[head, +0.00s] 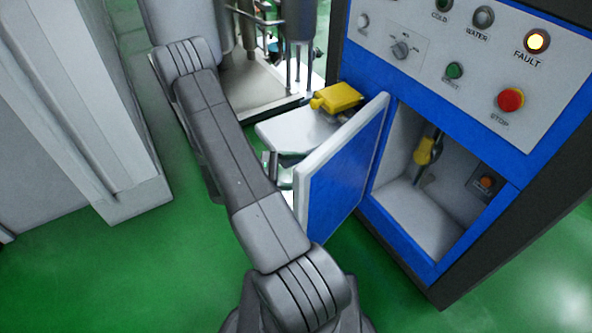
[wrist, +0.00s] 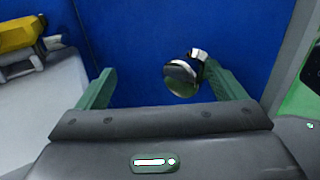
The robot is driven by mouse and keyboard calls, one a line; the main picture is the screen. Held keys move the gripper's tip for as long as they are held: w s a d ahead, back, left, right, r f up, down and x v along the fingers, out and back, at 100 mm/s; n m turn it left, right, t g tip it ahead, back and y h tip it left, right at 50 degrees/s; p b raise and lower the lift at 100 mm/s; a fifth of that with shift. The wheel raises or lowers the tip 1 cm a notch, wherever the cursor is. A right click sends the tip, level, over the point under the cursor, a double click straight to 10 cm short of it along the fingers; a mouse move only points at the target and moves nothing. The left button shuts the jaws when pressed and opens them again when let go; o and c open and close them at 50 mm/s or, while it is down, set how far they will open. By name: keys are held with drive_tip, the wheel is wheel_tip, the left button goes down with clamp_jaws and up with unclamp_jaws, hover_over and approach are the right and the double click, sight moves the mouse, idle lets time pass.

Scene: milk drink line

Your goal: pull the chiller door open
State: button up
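The chiller door (head: 345,165) stands swung well out from the blue cabinet, hinged on the left side of its opening. One blue face and its pale edge show in the head view. In the wrist view the blue door panel (wrist: 130,45) fills the background, with a round silver knob handle (wrist: 180,77) on it. My gripper (wrist: 158,70) is open, its two green fingers spread apart. The knob lies between them, close to the right finger; whether they touch is unclear. In the head view my arm and the door hide most of the gripper.
The open chiller compartment (head: 425,215) holds a yellow-handled item (head: 424,152). A white shelf (head: 275,131) beside the door carries a yellow object (head: 336,97). The control panel (head: 460,60) above has a lit FAULT lamp (head: 537,41). Green floor is free in front.

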drive_tip(key=shift+a+r, duration=0.1)
drive_tip(key=shift+c, duration=0.7)
drive_tip(key=shift+a, duration=0.5)
drive_tip(key=shift+c, duration=0.7)
drive_tip(key=a, duration=1.3)
drive_tip(key=shift+s+p, duration=0.35)
drive_tip(key=shift+s, duration=0.05)
drive_tip(key=shift+d, duration=0.1)
drive_tip(key=shift+w+d, duration=0.15)
drive_tip(key=shift+d, duration=2.7)
